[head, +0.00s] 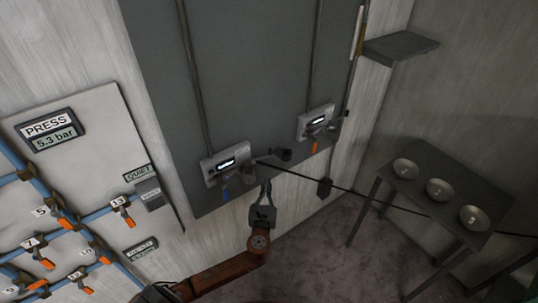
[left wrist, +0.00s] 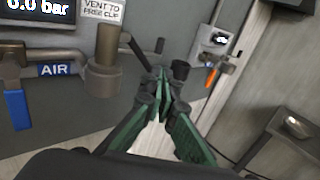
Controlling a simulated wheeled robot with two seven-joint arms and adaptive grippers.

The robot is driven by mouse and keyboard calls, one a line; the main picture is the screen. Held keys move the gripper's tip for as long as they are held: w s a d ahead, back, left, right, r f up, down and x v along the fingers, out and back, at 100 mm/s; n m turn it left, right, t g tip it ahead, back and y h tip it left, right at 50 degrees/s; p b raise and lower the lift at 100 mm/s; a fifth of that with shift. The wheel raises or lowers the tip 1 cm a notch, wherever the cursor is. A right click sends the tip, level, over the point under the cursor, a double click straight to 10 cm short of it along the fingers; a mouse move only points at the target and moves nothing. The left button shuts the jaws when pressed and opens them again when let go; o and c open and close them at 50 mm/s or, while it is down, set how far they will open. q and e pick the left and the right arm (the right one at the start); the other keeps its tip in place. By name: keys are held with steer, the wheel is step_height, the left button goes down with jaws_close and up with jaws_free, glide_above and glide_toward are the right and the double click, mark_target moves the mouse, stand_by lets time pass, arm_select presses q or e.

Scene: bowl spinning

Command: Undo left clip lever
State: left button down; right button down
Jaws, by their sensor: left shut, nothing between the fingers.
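The left clip is a grey cylinder (head: 248,174) beside the left display unit (head: 227,163). In the left wrist view the clip (left wrist: 105,68) stands under a "VENT TO FREE CLIP" label (left wrist: 104,10). A dark lever (left wrist: 137,50) slants from it down toward my fingertips; whether they touch cannot be told. My left gripper (head: 266,187) is just below and right of the clip in the head view. Its green fingers (left wrist: 162,92) are shut and empty. The blue air handle (left wrist: 17,108) hangs below the "AIR" label (left wrist: 55,70). The display (left wrist: 38,8) reads 0.0 bar. My right gripper is not in view.
A dark round knob (head: 283,155) sits right of the clip. A second unit (head: 316,120) with an orange handle is further right. A thin dark line crosses toward the table (head: 430,185) holding three bowls. A valve panel (head: 90,130) is at left.

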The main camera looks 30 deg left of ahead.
arm_select(q)
glide_toward(270, 152)
steer(key=x, duration=0.5)
steer(key=shift+w+f+p, duration=0.1)
steer(key=shift+f+p, duration=0.15)
steer(key=shift+p, duration=0.15)
steer(key=shift+w+a, duration=0.25)
steer(key=shift+w, duration=0.4)
steer(key=shift+w+a+n+g+y, duration=0.4)
steer(key=shift+w+a+n+y, duration=0.1)
steer(key=shift+w+y, duration=0.2)
steer(key=shift+s+r, duration=0.1)
steer(key=shift+r, duration=0.1)
steer(key=shift+s+d, duration=0.1)
